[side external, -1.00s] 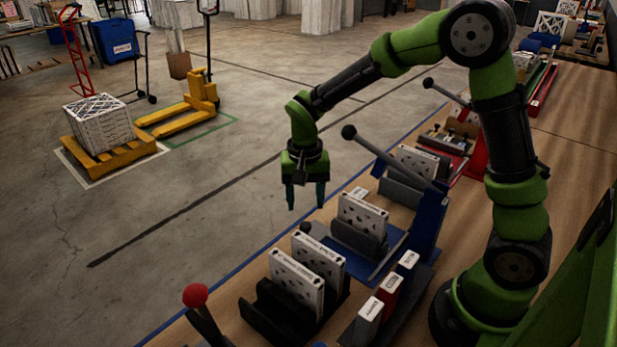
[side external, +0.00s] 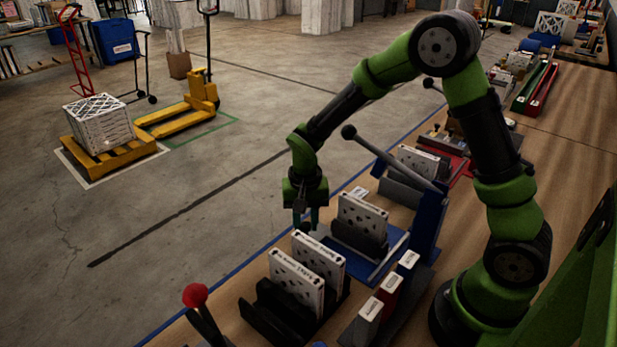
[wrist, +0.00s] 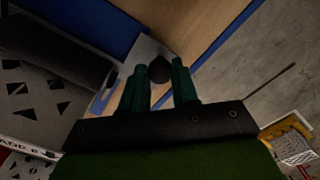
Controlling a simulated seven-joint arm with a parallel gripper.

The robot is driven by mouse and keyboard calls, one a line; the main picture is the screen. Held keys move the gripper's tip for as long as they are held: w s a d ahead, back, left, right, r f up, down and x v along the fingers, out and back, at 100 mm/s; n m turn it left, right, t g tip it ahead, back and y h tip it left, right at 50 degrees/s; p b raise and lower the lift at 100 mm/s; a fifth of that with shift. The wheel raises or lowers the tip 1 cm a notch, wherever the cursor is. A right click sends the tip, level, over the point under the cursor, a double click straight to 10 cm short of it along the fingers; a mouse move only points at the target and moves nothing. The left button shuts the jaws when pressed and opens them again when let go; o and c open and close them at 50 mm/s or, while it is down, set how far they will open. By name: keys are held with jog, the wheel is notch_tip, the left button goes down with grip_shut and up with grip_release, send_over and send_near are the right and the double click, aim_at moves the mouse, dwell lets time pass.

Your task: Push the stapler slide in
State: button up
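The stapler is a blue fixture (side external: 430,222) on the bench with a long black-knobbed lever. Its slide is a grey metal plate (wrist: 148,50) that ends in a small dark round knob (wrist: 158,70). The knob also shows at the bench's left edge in the side view (side external: 306,228). My gripper (side external: 306,222) points down over the knob. A white patterned filter box (side external: 362,217) stands in a dark holder at the fixture.
Two more filter boxes (side external: 307,272) stand in a black rack nearer the camera. Small white and red boxes (side external: 390,285) stand in a dark tray to its right. A red-knobbed lever (side external: 196,295) rises at the bench's near end. Open floor lies left of the bench.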

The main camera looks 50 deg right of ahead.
grip_shut()
jog(key=shift+d, duration=3.35)
jog(key=o, duration=0.7)
grip_release()
